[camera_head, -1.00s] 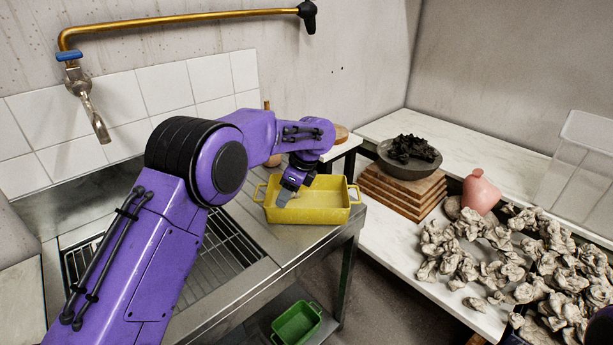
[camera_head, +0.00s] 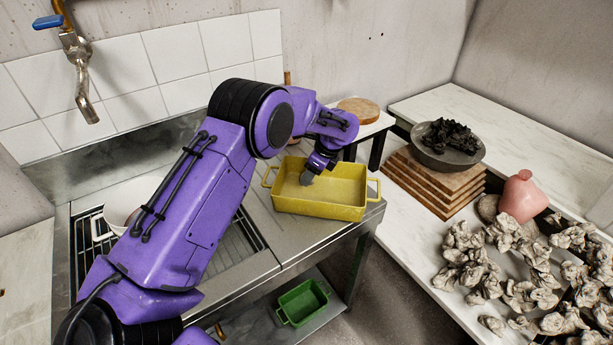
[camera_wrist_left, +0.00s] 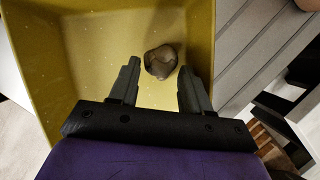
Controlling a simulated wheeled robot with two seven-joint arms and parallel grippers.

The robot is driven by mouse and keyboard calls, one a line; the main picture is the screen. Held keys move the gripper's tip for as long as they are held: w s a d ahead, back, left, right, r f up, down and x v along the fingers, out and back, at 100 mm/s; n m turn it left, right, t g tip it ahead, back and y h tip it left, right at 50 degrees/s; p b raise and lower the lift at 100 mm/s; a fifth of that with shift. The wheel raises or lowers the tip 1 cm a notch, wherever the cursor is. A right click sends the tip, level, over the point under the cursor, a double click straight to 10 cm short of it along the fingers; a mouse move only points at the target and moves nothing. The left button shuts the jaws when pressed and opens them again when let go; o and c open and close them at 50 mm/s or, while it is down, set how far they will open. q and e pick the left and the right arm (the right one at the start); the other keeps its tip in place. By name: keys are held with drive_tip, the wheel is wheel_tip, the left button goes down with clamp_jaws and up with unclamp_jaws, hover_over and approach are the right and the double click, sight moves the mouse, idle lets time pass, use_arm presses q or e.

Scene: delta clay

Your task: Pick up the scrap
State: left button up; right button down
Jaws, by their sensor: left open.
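The scrap (camera_wrist_left: 161,61) is a small grey-brown lump lying on the floor of the yellow tray (camera_head: 318,204). In the left wrist view the tray's yellow wall (camera_wrist_left: 33,62) runs along the left. My left gripper (camera_head: 307,179) reaches down into the tray from above. In the left wrist view its two fingers (camera_wrist_left: 158,72) are apart, with the scrap ahead between their tips. I cannot tell whether a finger touches it. In the head view I cannot make out the scrap by the gripper. My right gripper is not in view.
The tray stands on the metal sink counter, its walls close around the gripper. A white pot (camera_head: 122,203) sits at left. A green tray (camera_head: 302,302) is on the lower shelf. At right are stacked boards (camera_head: 432,185), a dark bowl (camera_head: 447,154), a pink vase (camera_head: 522,197) and several crumpled clay lumps (camera_head: 462,250).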

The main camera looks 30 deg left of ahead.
use_arm(q)
drive_tip(key=shift+a+f, duration=0.3)
drive_tip(key=shift+f, duration=0.3)
drive_tip(key=shift+a+f, duration=0.15)
drive_tip(key=shift+f, duration=0.05)
drive_tip(key=shift+s, duration=0.2)
drive_tip(key=c, duration=0.8)
drive_tip(key=shift+r, duration=0.2)
drive_tip(key=shift+w+r, duration=0.1)
drive_tip(key=shift+r, duration=0.2)
drive_tip(key=s+d+r+b, duration=0.1)
drive_tip(key=s+d+r, duration=0.2)
drive_tip(key=r, duration=0.1)
drive_tip(key=s+d+r+b, duration=0.1)
drive_tip(key=s+d+r, duration=0.2)
drive_tip(key=d+r, duration=0.1)
drive_tip(key=s+d+r+b, duration=0.1)
drive_tip(key=s+d+r, duration=0.2)
drive_tip(key=r, duration=0.1)
drive_tip(key=shift+s+d+r, duration=0.1)
drive_tip(key=shift+s+d, duration=0.05)
drive_tip(key=shift+s, duration=0.2)
